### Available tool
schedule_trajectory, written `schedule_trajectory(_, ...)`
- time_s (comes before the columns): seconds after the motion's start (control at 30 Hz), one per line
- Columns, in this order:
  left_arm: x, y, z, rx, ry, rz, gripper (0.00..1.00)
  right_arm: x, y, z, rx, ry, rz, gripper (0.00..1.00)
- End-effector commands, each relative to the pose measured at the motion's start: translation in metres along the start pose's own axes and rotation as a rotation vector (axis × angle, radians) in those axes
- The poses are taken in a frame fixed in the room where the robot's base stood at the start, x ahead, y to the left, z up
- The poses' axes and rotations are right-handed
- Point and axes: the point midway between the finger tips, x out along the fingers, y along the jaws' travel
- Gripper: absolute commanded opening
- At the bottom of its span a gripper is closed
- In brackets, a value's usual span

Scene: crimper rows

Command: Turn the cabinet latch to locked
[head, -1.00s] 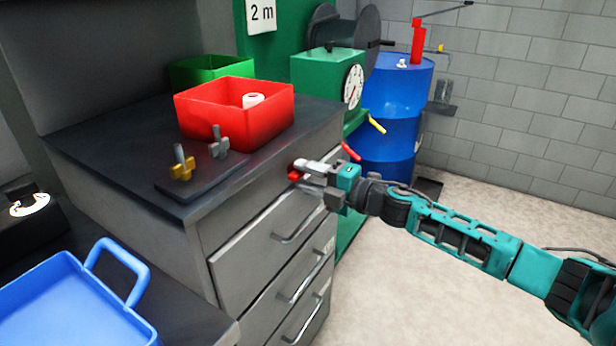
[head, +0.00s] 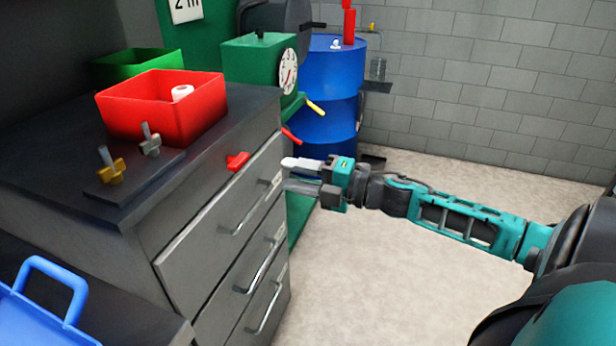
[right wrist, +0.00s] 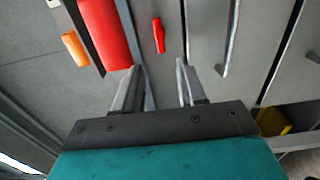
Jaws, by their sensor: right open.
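The cabinet latch is a small red handle (head: 237,161) on the grey cabinet's front, just above the top drawer. It lies roughly along the cabinet's front edge. In the right wrist view the red latch (right wrist: 158,35) lies ahead, between the lines of the two fingers and roughly parallel to the drawer handle. My right gripper (head: 286,175) is open and empty, to the right of the latch with a gap between; the jaws (right wrist: 158,78) show apart in the wrist view. My left gripper is not in view.
The grey cabinet's top (head: 215,185) carries a red bin (head: 165,120), a green bin (head: 125,65) and a small board with two valves. Drawer handles (head: 245,215) stick out below the latch. A green machine (head: 250,65) and blue drum (head: 325,90) stand behind. The floor at right is clear.

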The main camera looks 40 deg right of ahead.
Motion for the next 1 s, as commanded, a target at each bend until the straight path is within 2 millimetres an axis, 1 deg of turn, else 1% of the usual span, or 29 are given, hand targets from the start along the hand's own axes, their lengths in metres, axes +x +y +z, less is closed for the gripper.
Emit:
schedule_trajectory(0.03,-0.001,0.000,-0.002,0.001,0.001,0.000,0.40,-0.006,-0.001,0.000,0.004,-0.001,-0.002,0.40)
schedule_trajectory(0.1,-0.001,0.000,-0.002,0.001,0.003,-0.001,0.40,-0.012,-0.001,0.000,0.005,0.000,-0.001,0.40)
schedule_trajectory(0.3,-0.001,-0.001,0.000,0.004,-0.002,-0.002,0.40,-0.021,0.000,0.000,0.002,-0.001,0.000,0.40)
schedule_trajectory(0.67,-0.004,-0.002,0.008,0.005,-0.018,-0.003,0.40,-0.022,0.000,0.000,0.001,0.000,0.001,0.40)
schedule_trajectory(1.0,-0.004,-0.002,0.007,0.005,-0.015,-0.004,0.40,-0.022,0.000,0.000,0.001,-0.001,0.000,0.40)
